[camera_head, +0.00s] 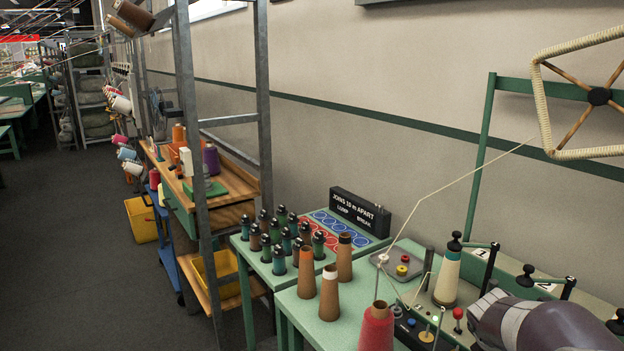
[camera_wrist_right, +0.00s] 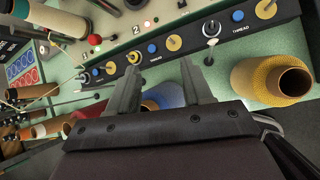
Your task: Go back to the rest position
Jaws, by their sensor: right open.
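My right gripper (camera_wrist_right: 160,68) is open in the right wrist view, with its two grey fingers apart and no object held between them. Behind the fingers is the green bench with a dark control strip (camera_wrist_right: 160,55) of knobs and buttons. My left gripper is not in view.
A yellow cone (camera_wrist_right: 272,82) lies to the right of the fingers in the wrist view. In the head view, a red cone (camera_head: 377,328), brown cones (camera_head: 330,292) and a cream cone (camera_head: 448,277) stand on the bench. A yarn winder (camera_head: 598,96) stands at the right. The floor (camera_head: 70,240) at left is clear.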

